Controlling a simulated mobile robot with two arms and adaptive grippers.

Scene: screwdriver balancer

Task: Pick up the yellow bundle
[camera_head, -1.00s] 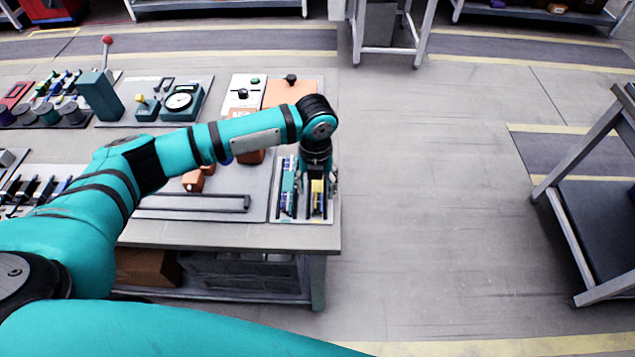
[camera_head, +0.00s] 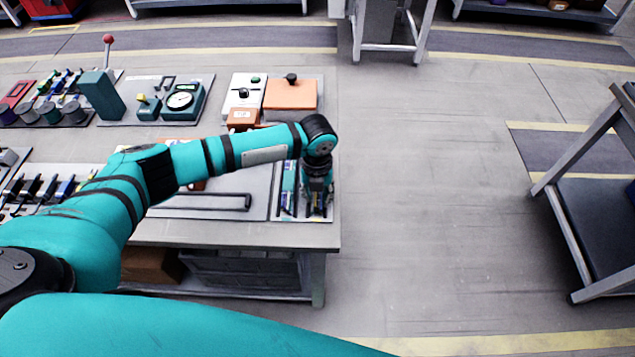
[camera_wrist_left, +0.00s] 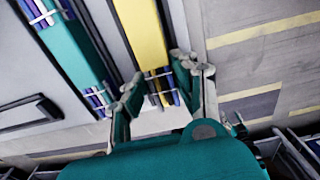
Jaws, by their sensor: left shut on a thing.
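The yellow bundle (camera_wrist_left: 143,35) shows in the left wrist view, a long yellow block with several dark and blue rods tied at its near end. My left gripper (camera_wrist_left: 158,92) has one finger on each side of that end and is shut on it. In the head view my left gripper (camera_head: 317,201) points down over the right side of the tray at the bench's right end and hides most of the yellow bundle. A similar teal bundle (camera_head: 289,180) lies just left of it, and also shows in the left wrist view (camera_wrist_left: 70,50). My right gripper is not in view.
The grey bench (camera_head: 230,233) ends just right of the gripper, with open floor beyond. A dark bar (camera_head: 205,202) lies left of the tray. An orange box (camera_head: 290,94) and a dial gauge (camera_head: 181,101) stand farther back. A shelf rack (camera_head: 600,220) stands at the right.

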